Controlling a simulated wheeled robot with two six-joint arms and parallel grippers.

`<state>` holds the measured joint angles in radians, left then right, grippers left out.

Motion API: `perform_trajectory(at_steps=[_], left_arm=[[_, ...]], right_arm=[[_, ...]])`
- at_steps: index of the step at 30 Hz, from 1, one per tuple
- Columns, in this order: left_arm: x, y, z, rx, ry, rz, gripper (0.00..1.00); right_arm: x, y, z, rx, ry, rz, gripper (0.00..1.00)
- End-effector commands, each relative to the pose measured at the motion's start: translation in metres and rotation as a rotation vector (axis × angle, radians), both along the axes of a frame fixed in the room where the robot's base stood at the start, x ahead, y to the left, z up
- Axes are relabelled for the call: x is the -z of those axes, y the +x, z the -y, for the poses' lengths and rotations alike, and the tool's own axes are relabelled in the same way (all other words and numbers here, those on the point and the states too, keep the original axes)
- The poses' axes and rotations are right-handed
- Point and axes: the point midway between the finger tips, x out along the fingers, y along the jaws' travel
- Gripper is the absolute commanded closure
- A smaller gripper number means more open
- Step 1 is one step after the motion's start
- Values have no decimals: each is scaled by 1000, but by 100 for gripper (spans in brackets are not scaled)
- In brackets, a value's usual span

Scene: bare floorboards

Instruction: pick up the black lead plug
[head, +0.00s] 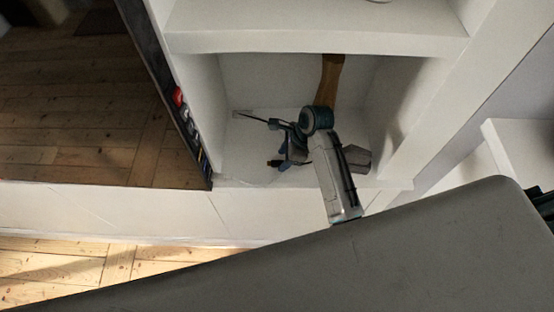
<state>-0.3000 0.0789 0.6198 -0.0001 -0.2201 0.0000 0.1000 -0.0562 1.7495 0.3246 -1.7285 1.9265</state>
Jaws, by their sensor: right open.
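My right gripper (283,146) reaches into a white shelf compartment (262,75). It is open. A small dark piece (275,162), which looks like the black lead plug, lies on the compartment floor just below and left of the fingers. It is too small to tell whether they touch it. A thin pale line, perhaps its lead (262,183), curves near the front edge of that floor. A thin dark rod (252,118) points left from beside the gripper. My right arm hides part of the compartment. My left gripper is not in view.
A brown wooden piece (331,78) stands at the back of the compartment behind my arm. A grey-brown block (358,158) lies right of my arm. White side walls and a shelf above (315,42) enclose the space. Small red and dark items (180,97) line the left edge.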

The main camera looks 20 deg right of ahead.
Motion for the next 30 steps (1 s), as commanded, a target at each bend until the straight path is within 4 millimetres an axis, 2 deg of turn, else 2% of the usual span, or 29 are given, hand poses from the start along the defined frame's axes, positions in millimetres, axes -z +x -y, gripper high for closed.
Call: perform_trajectory(at_steps=[5, 12, 18, 19, 30], left_arm=[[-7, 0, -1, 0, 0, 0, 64], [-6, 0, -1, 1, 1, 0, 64], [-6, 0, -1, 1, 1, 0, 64], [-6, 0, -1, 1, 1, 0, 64], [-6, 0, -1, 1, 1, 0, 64]], right_arm=[[15, 2, -6, -1, 0, 0, 55], [16, 3, -7, 0, -1, 2, 56], [16, 3, -7, 0, -1, 2, 96], [16, 3, -7, 0, -1, 2, 100], [14, 5, -7, -1, 0, 3, 100]])
